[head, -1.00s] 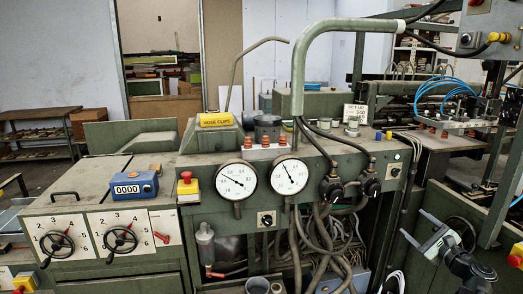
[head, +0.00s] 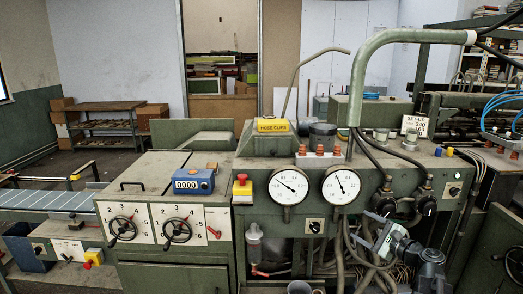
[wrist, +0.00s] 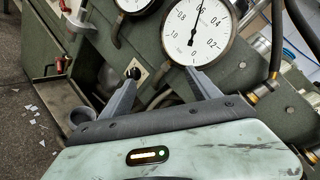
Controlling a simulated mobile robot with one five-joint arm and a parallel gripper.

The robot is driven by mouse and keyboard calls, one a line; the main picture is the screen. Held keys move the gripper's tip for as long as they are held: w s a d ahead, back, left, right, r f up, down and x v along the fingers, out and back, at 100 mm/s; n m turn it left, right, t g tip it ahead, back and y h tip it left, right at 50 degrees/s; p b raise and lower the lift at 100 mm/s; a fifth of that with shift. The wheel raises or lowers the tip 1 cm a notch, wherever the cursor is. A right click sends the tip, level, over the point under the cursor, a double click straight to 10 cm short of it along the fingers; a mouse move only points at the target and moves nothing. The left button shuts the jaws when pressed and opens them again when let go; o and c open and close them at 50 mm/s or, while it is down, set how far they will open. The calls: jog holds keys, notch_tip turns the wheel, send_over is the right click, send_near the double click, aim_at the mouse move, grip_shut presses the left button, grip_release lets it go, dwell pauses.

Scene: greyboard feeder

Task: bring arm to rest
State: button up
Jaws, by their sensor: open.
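My gripper (head: 362,232) is at the lower right of the head view, in front of the hoses on the green machine. In the wrist view its two grey fingers (wrist: 163,75) stand apart with nothing between them. The machine's front, with a pressure gauge (wrist: 200,30) and a small black knob (wrist: 133,73), shows beyond the fingers. I cannot tell the exact gap between the fingers and the machine.
The green machine carries two gauges (head: 341,186), a blue counter (head: 193,182), a red stop button (head: 242,180) and a yellow hose-clip box (head: 272,126). A bent pipe (head: 362,70) rises above it. Hoses (head: 340,255) hang below. Open floor (head: 95,165) lies at the far left.

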jog(key=w+a+f+n+g+y+p, duration=0.1)
jog(key=a+n+g, duration=0.1)
jog(key=a, duration=0.6)
jog(key=a+f+n+g+y+p, duration=0.1)
jog(key=a+f+n+g, duration=0.15)
jog(key=a, duration=0.55)
jog(key=s+a+f+n+g+h+p, duration=0.1)
jog(key=s+a+f+n+g, duration=0.25)
jog(key=a, duration=0.45)
jog(key=s+a+f+n+g+p, duration=0.1)
jog(key=s+a+f+n+g, duration=0.15)
jog(key=a+n, duration=0.4)
jog(key=s+a+f+n+g+h, duration=0.1)
jog(key=s+f+n+g+h, duration=0.25)
jog(key=s+f, duration=0.2)
jog(key=s+d+f+n+g+h, duration=0.1)
jog(key=s+d+n+h, duration=0.2)
jog(key=d, duration=0.5)
jog(key=shift+s+h, duration=0.65)
jog(key=shift+s, duration=0.5)
jog(key=shift+d+f, duration=0.1)
